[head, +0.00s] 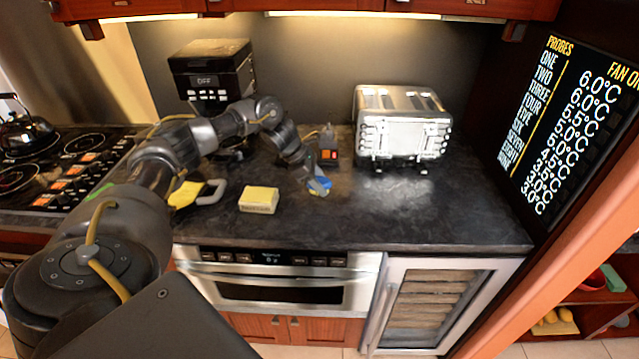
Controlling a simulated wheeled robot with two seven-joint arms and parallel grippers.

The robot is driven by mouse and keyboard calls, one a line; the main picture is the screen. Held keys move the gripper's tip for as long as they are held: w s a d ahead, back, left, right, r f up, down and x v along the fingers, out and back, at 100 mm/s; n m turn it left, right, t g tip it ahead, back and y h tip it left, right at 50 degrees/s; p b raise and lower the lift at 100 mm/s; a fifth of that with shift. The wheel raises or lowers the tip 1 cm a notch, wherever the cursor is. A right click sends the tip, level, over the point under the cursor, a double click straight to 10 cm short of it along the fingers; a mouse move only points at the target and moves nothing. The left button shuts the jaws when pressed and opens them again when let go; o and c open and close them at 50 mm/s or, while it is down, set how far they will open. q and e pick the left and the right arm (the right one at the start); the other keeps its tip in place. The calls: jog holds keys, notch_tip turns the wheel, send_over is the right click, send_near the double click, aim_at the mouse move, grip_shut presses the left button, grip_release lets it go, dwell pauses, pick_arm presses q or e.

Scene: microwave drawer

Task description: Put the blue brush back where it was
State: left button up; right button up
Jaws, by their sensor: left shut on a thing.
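My left gripper (312,180) is above the dark countertop, right of the yellow block, and is shut on the blue brush. The blue brush (321,186) shows only as a small blue patch at the fingertips. The rest of it is hidden or too small to make out. I cannot tell whether it touches the counter. My right gripper is not in view.
A yellow block (259,200) and a yellow item with a grey handle (211,192) lie on the countertop (420,213) to the left. A toaster (402,125) and a small device with an orange display (328,146) stand behind. The front right counter is clear. The microwave drawer (280,291) below is shut.

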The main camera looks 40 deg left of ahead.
pick_arm(q)
jog(key=shift+f, duration=0.75)
jog(key=shift+a+f, duration=0.1)
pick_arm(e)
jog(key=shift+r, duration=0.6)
pick_arm(q)
jog(key=shift+f, duration=0.1)
jog(key=o, duration=1.1)
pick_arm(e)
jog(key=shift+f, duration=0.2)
